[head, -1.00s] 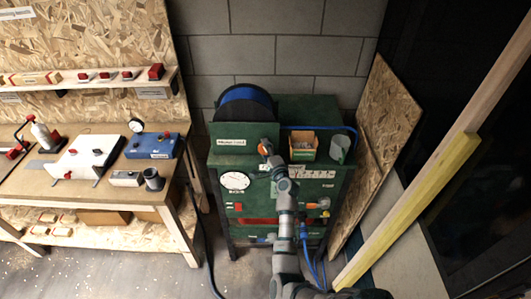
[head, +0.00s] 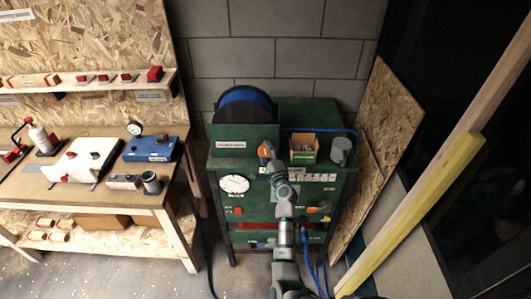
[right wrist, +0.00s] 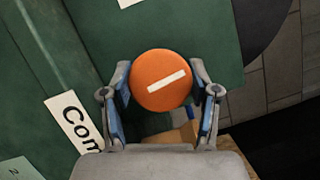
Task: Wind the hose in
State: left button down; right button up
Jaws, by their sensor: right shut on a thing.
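The hose reel (head: 243,98), a dark drum with blue hose on it, sits at the back of the green cabinet (head: 262,165), partly hidden by a green panel with a label. Blue hose (head: 325,131) runs along the cabinet top to the right; blue hose also hangs low at the front. My left gripper is not in view.
A box of small parts (head: 303,149) and a grey cup (head: 340,150) stand on the cabinet top, right of my gripper. A white dial (head: 234,184) is on the cabinet front. A workbench (head: 95,205) with tools stands at left; timber beams (head: 410,215) lean at right.

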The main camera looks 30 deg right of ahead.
jog(key=o, duration=0.8)
jog(key=shift+f, duration=0.2)
jog(key=o, duration=0.4)
jog(key=shift+w, duration=0.1)
jog(key=shift+c, duration=0.2)
jog(key=shift+w, duration=0.1)
jog(key=shift+s, duration=0.5)
jog(key=v, duration=1.1)
jog(key=shift+f, duration=0.1)
